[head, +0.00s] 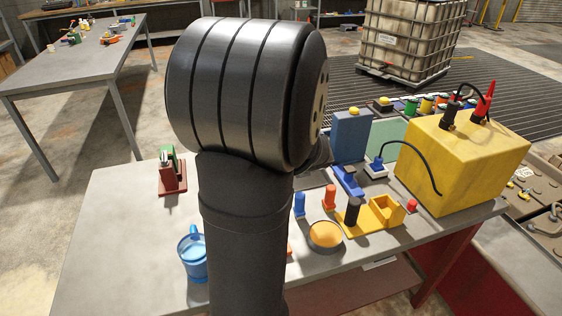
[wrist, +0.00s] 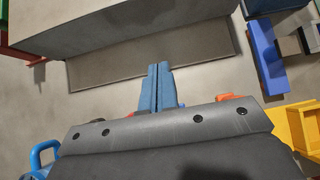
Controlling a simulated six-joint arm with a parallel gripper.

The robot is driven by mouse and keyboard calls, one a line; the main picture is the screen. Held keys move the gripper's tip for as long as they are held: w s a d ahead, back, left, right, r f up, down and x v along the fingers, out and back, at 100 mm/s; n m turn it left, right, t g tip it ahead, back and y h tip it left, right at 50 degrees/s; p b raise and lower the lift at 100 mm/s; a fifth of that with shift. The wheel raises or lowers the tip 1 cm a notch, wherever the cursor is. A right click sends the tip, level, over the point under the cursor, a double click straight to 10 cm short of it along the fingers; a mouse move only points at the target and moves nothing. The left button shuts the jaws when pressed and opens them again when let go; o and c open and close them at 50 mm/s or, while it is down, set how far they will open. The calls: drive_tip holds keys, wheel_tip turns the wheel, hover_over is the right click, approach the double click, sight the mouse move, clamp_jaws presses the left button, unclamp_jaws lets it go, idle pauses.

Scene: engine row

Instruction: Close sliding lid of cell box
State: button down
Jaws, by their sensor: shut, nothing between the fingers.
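In the wrist view a large plain grey box-like body (wrist: 110,28) fills the top left; it may be the cell box. A flat darker grey panel (wrist: 205,55) lies along its near side; I cannot tell whether it is the sliding lid. My gripper (wrist: 158,70) has its two blue fingers shut together and empty. The fingertips overlap the panel's near edge in the picture; contact cannot be told. In the head view my arm hides the gripper and most of that area; a grey flat piece (head: 314,179) shows just right of the arm.
On the grey table (head: 120,235) a blue mug (head: 193,255) stands left and a red-and-green fixture (head: 170,172) behind it. Right of my arm are a blue block (head: 351,136), a yellow holder (head: 381,213), a round orange-filled bowl (head: 325,237) and a big yellow box (head: 460,155) with cables.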

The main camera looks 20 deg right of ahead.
drive_tip(key=x, duration=0.9)
drive_tip(key=shift+w+a+f, duration=0.1)
drive_tip(key=shift+a+f, duration=0.2)
drive_tip(key=shift+f, duration=0.05)
drive_tip(key=w, duration=0.2)
drive_tip(key=shift+w, duration=0.3)
drive_tip(key=shift+w+r, duration=0.1)
drive_tip(key=shift+w, duration=0.6)
drive_tip(key=w, duration=0.7)
drive_tip(key=shift+w+r, duration=0.15)
drive_tip(key=shift+w, duration=0.3)
